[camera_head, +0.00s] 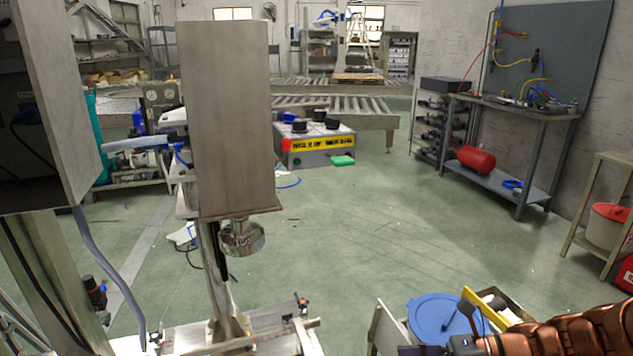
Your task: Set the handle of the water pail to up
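A round blue thing (438,318), seen from above at the bottom right, may be the water pail. A thin dark bar crosses its right side; I cannot tell if this is its handle or part of my gripper. My copper-coloured arm reaches in from the lower right corner. The dark parts of my gripper (472,318) are at the blue thing's right edge, and whether they touch it is unclear. Its fingers are too small and overlapped to tell open from shut. A whitish bucket with a red top (607,226) stands on a shelf at the far right.
A pale panel (388,330) and a yellow-edged box (490,305) flank the blue thing. A tall metal machine (228,110) stands left of centre. A workbench (520,115) lines the right wall. The green floor between is mostly clear.

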